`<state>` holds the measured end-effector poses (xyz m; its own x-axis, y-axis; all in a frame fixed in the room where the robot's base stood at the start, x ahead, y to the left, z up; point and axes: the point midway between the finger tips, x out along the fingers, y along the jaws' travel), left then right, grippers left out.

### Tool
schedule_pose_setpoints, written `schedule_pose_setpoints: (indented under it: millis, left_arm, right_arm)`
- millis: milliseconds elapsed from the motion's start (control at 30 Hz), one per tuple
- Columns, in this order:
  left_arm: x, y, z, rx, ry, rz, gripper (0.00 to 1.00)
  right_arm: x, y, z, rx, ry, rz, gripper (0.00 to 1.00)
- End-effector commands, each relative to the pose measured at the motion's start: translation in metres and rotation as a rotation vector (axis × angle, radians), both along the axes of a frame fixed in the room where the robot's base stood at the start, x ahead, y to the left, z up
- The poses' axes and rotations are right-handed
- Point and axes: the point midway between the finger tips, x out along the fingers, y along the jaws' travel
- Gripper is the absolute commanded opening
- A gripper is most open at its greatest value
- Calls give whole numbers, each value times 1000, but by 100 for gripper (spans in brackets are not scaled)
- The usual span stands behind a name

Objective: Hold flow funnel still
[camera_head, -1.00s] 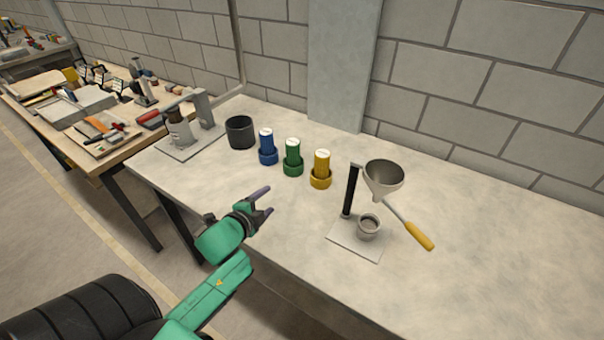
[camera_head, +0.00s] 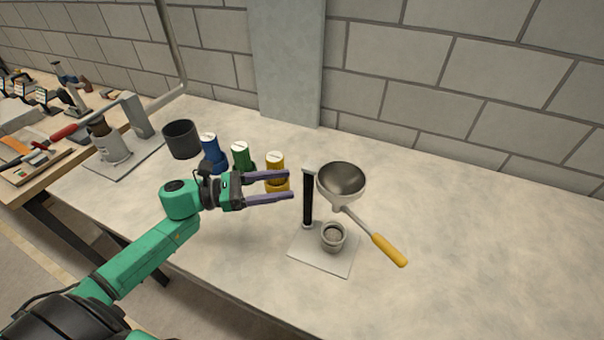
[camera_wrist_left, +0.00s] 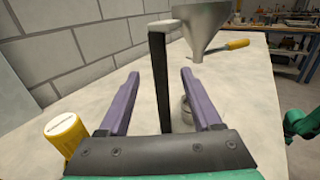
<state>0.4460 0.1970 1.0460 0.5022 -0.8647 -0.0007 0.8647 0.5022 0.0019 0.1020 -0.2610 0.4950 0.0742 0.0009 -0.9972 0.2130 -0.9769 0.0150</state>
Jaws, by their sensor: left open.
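The grey flow funnel (camera_head: 341,182) hangs from a stand with a black post (camera_head: 308,200) and a pale base plate (camera_head: 318,258). Its yellow handle (camera_head: 390,250) points to the lower right. A small grey cup (camera_head: 333,237) stands on the plate below the funnel. My left gripper (camera_head: 291,184) is open and empty, left of the post, fingers pointing at it. In the left wrist view the post (camera_wrist_left: 159,80) shows between the two fingers, ahead of them, with the funnel (camera_wrist_left: 203,28) above and to the right. I cannot see my right gripper for certain.
Blue (camera_head: 214,155), green (camera_head: 242,157) and yellow (camera_head: 275,172) capped containers stand behind my left gripper. A dark cup (camera_head: 182,140) and a grey device (camera_head: 138,118) are further left. The bench right of the funnel is clear.

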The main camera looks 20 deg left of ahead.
Motion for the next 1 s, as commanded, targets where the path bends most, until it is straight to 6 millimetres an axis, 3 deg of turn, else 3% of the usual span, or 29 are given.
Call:
schedule_pose_setpoints:
  millis: [100, 300, 600, 767, 800, 1000]
  left_arm:
    - [15, -25, 7, -4, -3, 0, 66]
    - [30, -52, 3, -2, 0, 1, 66]
    - [32, -56, 0, -1, 2, 0, 66]
    - [32, -56, 0, -1, 2, 0, 4]
    - [32, -56, 0, -2, 1, 0, 0]
    - [32, -56, 0, -2, 1, 0, 0]
  right_arm:
    - [7, 0, 16, 0, -10, 0, 0]
    - [14, 1, 26, 1, -21, 1, 0]
    - [13, 1, 25, 1, -21, 1, 0]
    - [13, 1, 25, 1, -20, 1, 0]
    - [13, 1, 25, 1, -20, 1, 0]
    - [12, 1, 25, 2, -19, 0, 0]
